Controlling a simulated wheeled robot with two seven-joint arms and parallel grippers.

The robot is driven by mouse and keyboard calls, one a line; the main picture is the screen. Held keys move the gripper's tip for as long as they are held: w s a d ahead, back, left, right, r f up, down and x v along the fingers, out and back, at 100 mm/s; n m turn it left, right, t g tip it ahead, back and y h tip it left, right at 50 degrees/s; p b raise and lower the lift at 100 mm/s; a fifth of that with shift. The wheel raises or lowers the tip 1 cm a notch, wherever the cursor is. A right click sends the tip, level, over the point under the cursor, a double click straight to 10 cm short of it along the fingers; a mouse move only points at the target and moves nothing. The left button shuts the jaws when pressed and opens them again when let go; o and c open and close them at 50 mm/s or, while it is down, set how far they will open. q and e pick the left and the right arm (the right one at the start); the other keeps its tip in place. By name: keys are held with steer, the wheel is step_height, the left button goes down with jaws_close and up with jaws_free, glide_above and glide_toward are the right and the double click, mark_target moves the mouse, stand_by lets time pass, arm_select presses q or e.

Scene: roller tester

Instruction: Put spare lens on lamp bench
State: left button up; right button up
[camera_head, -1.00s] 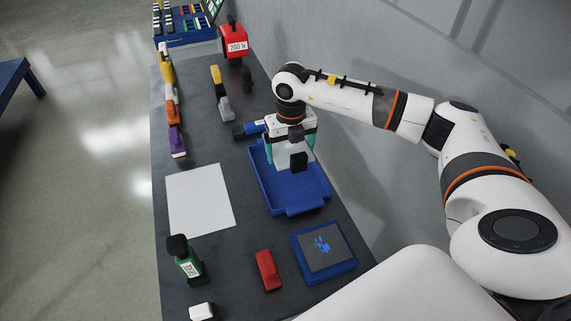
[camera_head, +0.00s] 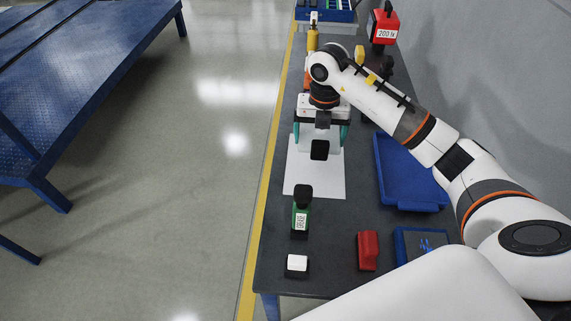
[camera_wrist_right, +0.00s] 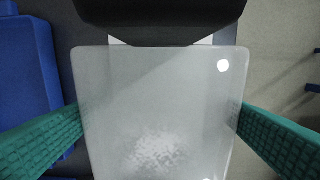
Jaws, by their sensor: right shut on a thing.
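My right gripper (camera_head: 320,135) is over the white sheet (camera_head: 316,182) on the dark workbench (camera_head: 335,225). Its teal fingers are shut on a clear, frosted rectangular lens (camera_wrist_right: 160,110). The lens fills the middle of the right wrist view, with one finger on each side and a small bright spot near its upper right corner. In the head view the gripper mostly hides the lens. I cannot tell how high it is above the sheet. My left gripper is not in view.
An empty blue tray (camera_head: 408,198) is right of the sheet. A red lamp-like box (camera_head: 383,24) stands behind. A blue platform (camera_head: 85,75) is across the floor.

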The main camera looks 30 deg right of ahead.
glide_above(315, 169)
step_height(315, 169, down, 6)
steer(key=shift+d+f+p, duration=0.1)
steer(key=shift+p, duration=0.25)
step_height(315, 169, down, 3)
steer(key=shift+r, duration=0.1)
steer(key=shift+f, duration=0.5)
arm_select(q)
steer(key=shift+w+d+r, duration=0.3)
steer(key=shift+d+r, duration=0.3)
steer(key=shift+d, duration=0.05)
